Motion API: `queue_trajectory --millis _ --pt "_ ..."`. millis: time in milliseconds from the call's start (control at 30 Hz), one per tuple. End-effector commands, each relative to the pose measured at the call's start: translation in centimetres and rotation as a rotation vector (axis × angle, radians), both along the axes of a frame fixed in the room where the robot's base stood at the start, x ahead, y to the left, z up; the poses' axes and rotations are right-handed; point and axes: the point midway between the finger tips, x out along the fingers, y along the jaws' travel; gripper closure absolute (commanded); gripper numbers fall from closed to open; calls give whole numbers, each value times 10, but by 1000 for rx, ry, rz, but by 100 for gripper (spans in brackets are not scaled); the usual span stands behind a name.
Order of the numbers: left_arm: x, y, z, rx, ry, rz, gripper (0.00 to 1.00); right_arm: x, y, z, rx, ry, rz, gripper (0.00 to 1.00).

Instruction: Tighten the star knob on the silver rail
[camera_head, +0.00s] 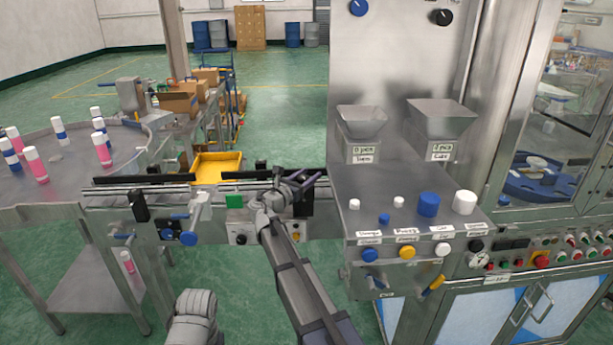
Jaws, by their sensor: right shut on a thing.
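The silver rail (140,189) runs along the edge of the conveyor, left of the machine. My right gripper (303,186) is at the rail's right end, its arm reaching up from the bottom middle. It is shut on what appears to be the star knob, which the fingers and wrist mostly hide. I cannot make out the knob's shape or how far it is turned. My left gripper is not in view; only a grey arm part of mine shows at the bottom.
The machine shelf (385,220) with white and blue caps stands close on the right. A yellow tray (217,165) lies behind.

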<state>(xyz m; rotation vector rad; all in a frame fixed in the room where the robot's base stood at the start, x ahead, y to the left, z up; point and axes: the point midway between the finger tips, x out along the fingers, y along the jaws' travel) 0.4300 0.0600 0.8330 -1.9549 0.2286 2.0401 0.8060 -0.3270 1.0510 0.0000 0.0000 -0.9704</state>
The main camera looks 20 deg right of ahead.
Motion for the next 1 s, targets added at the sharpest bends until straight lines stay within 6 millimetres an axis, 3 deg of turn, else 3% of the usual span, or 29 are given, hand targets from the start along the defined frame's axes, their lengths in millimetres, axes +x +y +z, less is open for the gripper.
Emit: queue_trajectory --millis 433,1000 --pt "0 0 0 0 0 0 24 -4 -3 0 0 0 -255 100" --pt "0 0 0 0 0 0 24 -8 -4 0 0 0 -313 100"
